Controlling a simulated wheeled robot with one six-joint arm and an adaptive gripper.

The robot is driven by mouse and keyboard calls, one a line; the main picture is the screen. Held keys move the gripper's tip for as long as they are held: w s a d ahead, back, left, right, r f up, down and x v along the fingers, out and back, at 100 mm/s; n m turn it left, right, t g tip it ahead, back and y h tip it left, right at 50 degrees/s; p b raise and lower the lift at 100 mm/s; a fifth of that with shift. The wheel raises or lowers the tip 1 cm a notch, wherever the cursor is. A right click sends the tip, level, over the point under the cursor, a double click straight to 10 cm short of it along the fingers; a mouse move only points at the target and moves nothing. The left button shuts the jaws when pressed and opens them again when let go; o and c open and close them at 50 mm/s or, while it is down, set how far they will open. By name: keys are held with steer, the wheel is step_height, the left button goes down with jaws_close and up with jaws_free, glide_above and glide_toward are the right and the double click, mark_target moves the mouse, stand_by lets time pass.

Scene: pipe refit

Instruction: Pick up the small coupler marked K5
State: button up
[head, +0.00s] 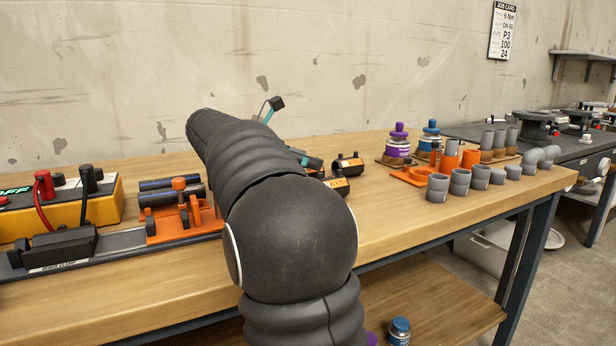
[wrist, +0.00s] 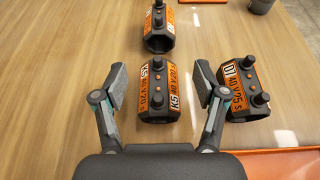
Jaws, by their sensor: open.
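In the wrist view, the K5 coupler (wrist: 159,97) is a short dark piece with an orange label, white K5 patches and two black knobs. It sits on the wooden bench between the spread fingers of my gripper (wrist: 158,72), with a gap on each side. My gripper is open and empty.
An orange edge (wrist: 280,160) lies at lower right in the wrist view. In the head view, an orange clamp stand (head: 181,226) with dark pipes is left of my arm. Grey fittings (head: 438,188) and purple- and blue-capped jars stand right. Bench wood in front is clear.

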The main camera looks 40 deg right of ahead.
steer(key=x, duration=0.3)
steer(key=shift+d, duration=0.15)
steer(key=c, duration=1.1)
steer(key=shift+c, duration=0.2)
